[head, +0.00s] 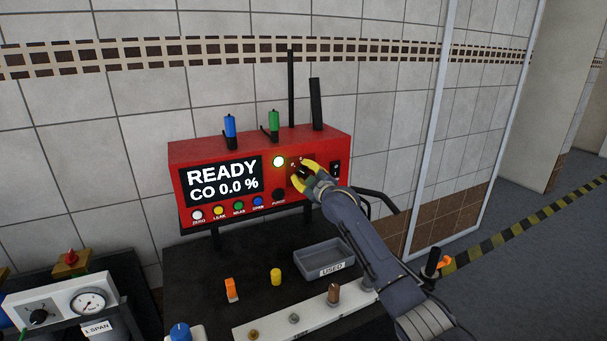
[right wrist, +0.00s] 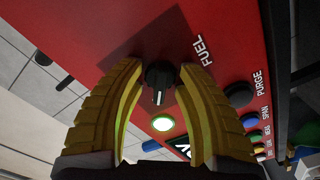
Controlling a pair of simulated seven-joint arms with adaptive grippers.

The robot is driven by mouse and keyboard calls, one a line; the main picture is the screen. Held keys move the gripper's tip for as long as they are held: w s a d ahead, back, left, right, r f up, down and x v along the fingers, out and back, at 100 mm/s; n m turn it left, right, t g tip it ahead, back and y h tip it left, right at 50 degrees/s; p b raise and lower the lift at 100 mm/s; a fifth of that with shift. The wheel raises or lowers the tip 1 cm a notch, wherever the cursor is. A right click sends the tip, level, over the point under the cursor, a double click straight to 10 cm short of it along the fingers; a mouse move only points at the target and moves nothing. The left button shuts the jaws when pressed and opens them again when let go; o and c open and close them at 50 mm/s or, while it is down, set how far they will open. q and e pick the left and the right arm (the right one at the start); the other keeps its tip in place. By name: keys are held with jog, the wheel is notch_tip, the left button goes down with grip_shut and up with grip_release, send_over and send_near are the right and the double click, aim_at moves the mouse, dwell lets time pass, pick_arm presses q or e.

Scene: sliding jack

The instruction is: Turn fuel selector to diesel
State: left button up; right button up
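The red analyser box (head: 220,152) stands against the tiled wall, its screen reading "READY CO 0.0 %". The fuel selector is a black knob (right wrist: 158,76) with a white pointer mark, beside the word FUEL on the red panel. My right gripper (head: 299,167) is at the right part of the panel. In the right wrist view the yellow fingers (right wrist: 162,72) are parted, one on each side of the knob, with small gaps showing. In the head view the gripper largely hides the knob. Its position labels cannot be read. My left gripper is not in view.
A lit lamp (head: 279,161) is beside the knob. The black PURGE button (head: 279,195) and several coloured buttons sit below. A grey tray (head: 325,258) marked USED, an orange piece (head: 231,290) and a yellow piece (head: 276,277) are on the dark bench.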

dwell(0.3)
grip_shut()
dwell(0.3)
